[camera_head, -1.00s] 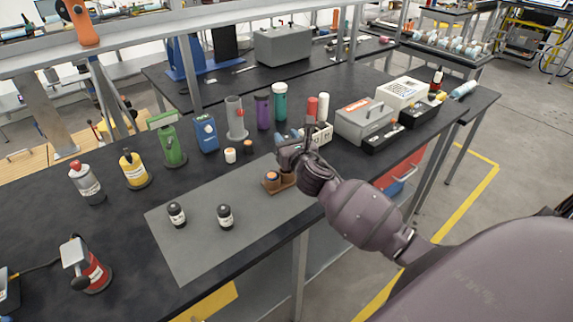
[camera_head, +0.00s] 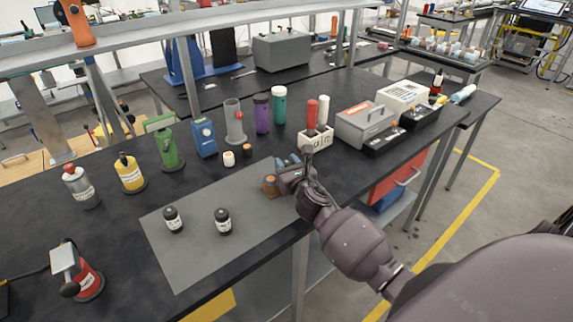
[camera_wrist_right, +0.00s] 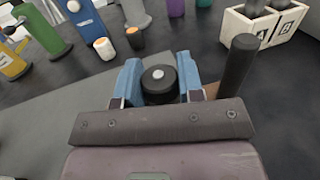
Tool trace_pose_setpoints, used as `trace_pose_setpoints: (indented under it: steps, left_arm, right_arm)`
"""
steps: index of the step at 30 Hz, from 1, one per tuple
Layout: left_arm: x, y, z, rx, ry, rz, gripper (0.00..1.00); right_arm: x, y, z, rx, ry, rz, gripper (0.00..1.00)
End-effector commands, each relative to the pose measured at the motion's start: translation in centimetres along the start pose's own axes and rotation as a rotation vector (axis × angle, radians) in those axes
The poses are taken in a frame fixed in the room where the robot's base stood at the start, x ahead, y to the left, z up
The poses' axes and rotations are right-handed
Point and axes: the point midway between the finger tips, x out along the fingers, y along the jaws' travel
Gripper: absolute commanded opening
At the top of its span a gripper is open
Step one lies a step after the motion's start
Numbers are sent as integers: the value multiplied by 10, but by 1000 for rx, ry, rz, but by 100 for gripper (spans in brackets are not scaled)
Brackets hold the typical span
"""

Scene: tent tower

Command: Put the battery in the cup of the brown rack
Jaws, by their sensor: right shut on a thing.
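The brown rack (camera_head: 270,186) stands on the right end of the grey mat, with its cup end showing left of my right gripper (camera_head: 284,167). The hand hides the rest of it. In the right wrist view, the blue fingers of this gripper (camera_wrist_right: 160,82) are shut on a black cylinder with a silver button on top, which looks like the battery (camera_wrist_right: 158,84). A piece of brown (camera_wrist_right: 214,88) shows beside the right finger. Whether the battery is inside the cup is hidden. My left gripper is not in view.
Two dark labelled jars (camera_head: 173,220) stand on the mat (camera_head: 190,262). Bottles and holders line the back. A dark upright bar (camera_wrist_right: 238,66) rises right of the fingers.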

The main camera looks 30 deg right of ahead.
Motion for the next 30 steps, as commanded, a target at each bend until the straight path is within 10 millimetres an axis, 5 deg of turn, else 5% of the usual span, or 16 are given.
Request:
trace_pose_setpoints:
  steps: [3, 4, 9, 20, 30]
  left_arm:
    - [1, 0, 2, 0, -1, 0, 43]
    - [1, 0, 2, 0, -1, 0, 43]
    - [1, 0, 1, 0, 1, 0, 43]
    - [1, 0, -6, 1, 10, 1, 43]
    - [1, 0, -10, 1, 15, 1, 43]
  right_arm:
    - [0, 0, -4, -1, 0, 0, 9]
    - [0, 0, -4, 0, 1, 0, 36]
    - [0, 0, -3, 0, 0, 0, 60]
    - [0, 0, 2, 0, -1, 0, 60]
    - [-55, 0, 0, -1, 1, 1, 60]
